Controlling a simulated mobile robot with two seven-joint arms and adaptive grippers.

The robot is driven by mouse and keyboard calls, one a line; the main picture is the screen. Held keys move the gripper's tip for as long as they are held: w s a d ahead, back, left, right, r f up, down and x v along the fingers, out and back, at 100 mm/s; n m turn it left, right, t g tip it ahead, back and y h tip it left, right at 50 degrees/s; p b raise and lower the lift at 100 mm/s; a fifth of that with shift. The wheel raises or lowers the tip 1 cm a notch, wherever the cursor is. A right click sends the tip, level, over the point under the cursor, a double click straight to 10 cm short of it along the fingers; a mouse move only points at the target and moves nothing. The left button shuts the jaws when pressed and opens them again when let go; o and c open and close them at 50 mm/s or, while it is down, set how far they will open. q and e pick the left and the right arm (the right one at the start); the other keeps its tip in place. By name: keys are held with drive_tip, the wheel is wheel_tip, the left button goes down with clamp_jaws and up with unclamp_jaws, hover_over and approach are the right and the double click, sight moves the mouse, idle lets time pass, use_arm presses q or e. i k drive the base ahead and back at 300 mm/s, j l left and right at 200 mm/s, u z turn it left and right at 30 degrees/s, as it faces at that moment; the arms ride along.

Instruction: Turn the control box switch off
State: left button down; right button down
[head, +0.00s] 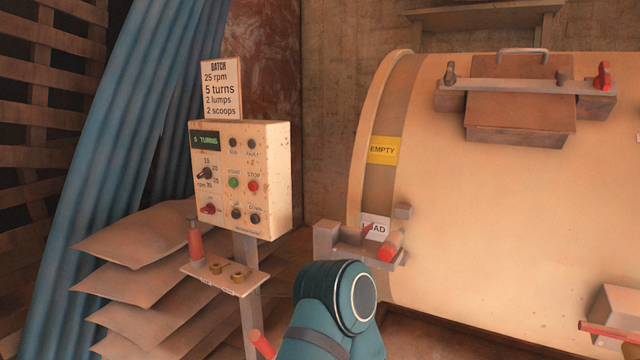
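The cream control box (271,190) stands on a grey post left of the middle in the head view. A red switch (208,209) sits at the lower left of its face; its exact setting is too small to tell. Above it are a dark rpm knob (205,174) and a small display (205,141) that appears to read "0 TURNS". A green start button (234,183) and a red stop button (253,186) are to the right. Neither gripper is in view. A teal link of my arm shows at the bottom middle, to the lower right of the box.
A batch card (222,88) stands on top of the box. A small shelf (247,284) below holds a red-handled item (195,240) and two brass pieces. Stacked sacks (140,240) lie to the left. A large cream drum (500,210) with latches fills the right.

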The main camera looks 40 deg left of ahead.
sight(210, 209)
drive_tip(key=u, duration=1.85)
